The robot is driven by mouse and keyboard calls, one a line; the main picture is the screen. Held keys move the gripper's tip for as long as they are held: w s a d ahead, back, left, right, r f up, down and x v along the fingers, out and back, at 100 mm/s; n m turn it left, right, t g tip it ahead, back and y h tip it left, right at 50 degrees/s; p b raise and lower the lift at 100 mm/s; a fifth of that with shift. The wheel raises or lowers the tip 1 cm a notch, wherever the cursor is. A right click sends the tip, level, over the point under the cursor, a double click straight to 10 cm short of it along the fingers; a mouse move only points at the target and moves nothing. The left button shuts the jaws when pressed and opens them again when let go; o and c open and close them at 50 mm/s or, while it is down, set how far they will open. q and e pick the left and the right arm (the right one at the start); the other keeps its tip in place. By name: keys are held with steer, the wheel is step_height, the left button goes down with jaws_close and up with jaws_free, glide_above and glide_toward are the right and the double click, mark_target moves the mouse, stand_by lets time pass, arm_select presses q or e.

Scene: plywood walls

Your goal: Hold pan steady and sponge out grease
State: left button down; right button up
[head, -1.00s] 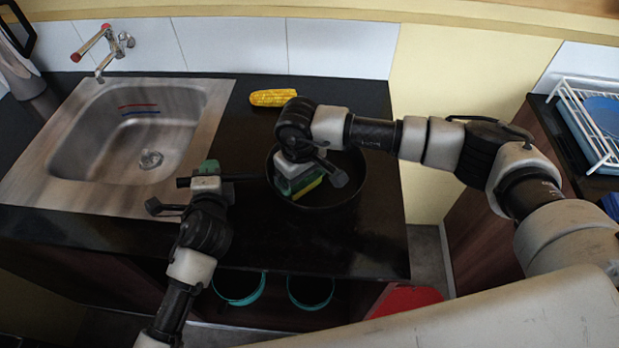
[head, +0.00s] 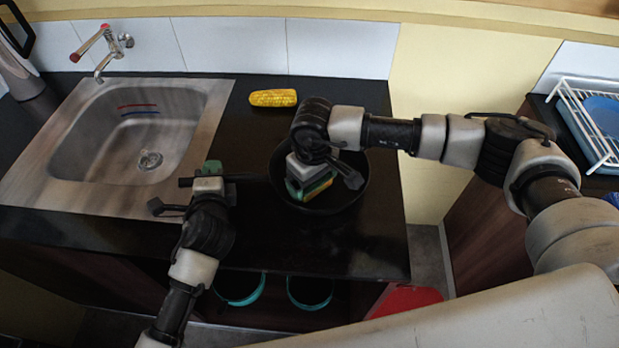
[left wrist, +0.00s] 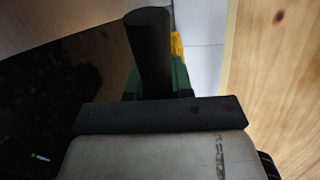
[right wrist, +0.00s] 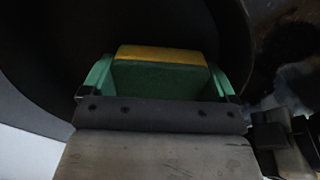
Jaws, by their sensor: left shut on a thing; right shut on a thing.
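The black pan (head: 345,197) sits on the dark countertop right of the sink. My left gripper (head: 208,172) is shut on the pan's handle, left of the pan. The dark round handle (left wrist: 150,45) also fills the upper middle of the left wrist view. My right gripper (head: 308,188) is shut on a green and yellow sponge and holds it inside the pan. The sponge (right wrist: 160,75) shows between the green fingers in the right wrist view, with the dark pan around it. Whether it touches the pan floor, and any grease, I cannot tell.
A steel sink (head: 125,140) with a tap (head: 105,50) is at the left. A corn cob (head: 273,98) lies behind the pan. A white dish rack (head: 590,125) with a blue plate stands far right. The front of the countertop (head: 320,245) is clear.

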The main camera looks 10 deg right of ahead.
steer(key=shift+d+r, duration=0.1)
steer(key=shift+r, duration=2.9)
steer(key=shift+r, duration=0.1)
steer(key=shift+r, duration=1.4)
